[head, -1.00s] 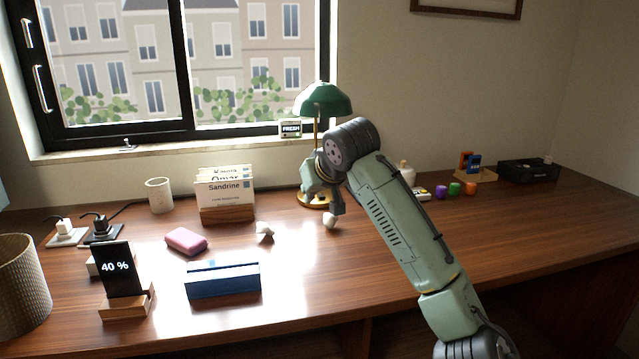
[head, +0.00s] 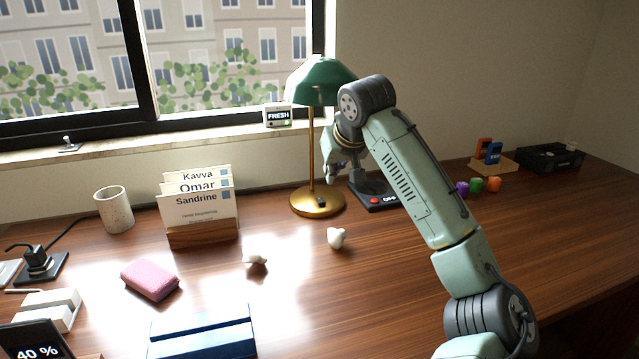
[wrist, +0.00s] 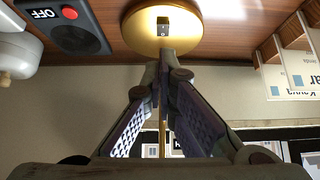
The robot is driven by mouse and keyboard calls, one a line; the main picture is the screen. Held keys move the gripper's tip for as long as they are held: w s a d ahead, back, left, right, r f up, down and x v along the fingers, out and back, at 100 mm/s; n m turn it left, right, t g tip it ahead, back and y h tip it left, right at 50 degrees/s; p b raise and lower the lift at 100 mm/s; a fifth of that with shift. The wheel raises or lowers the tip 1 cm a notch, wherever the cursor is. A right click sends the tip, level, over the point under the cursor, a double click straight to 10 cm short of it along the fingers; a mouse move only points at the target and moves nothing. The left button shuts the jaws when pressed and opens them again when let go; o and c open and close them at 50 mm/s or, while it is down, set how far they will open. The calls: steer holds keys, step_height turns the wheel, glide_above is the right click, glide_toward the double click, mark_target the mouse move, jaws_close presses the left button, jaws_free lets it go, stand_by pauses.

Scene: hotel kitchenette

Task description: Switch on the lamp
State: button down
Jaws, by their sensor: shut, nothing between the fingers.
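The lamp has a green shade (head: 320,80), a thin brass stem (head: 311,150) and a round brass base (head: 317,203) standing on the desk. A small dark rocker switch (head: 320,201) sits on top of the base and also shows in the wrist view (wrist: 163,27). No glow shows under the shade. My gripper (head: 334,174) is shut and empty, just right of the stem and above the base. In the wrist view its fingertips (wrist: 163,58) meet just short of the base's rim, in line with the switch. I cannot tell the exact gap.
A black box (head: 372,190) with a red button and an "OFF" label stands right of the lamp. A card holder (head: 202,236) is to its left. Two small white objects (head: 337,238) (head: 256,257) lie in front. The desk at the front right is clear.

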mark_target(324, 202)
stand_by(0.3)
steer(key=p+x, duration=0.1)
steer(key=x, duration=0.9)
